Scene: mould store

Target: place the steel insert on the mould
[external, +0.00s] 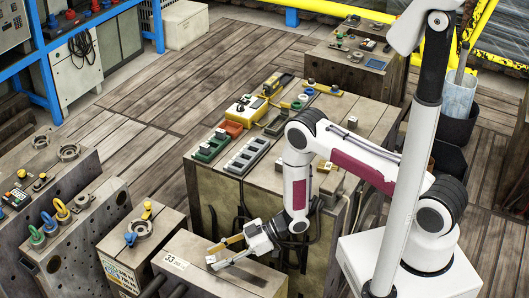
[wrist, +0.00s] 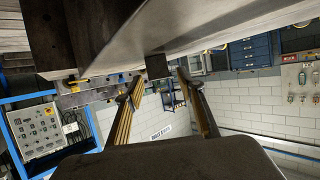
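My gripper (external: 221,253) is low at the front in the external view, beside the top of a block-like mould (external: 200,268) with a "33" label. In the wrist view, the two fingers of my gripper (wrist: 155,86) stand apart, with a clear gap between them. A small dark block (wrist: 158,66) shows beyond the gap, by the edge of a large grey surface (wrist: 190,38). It may be the steel insert, but I cannot be sure. It does not appear gripped. The insert is not clearly visible in the external view.
A large bench block (external: 260,180) with green, grey and yellow parts stands behind my gripper. Mould blocks with rings (external: 60,215) stand at the left. A block with a collar fitting (external: 140,228) is close to my gripper. Open plank floor (external: 150,95) lies behind.

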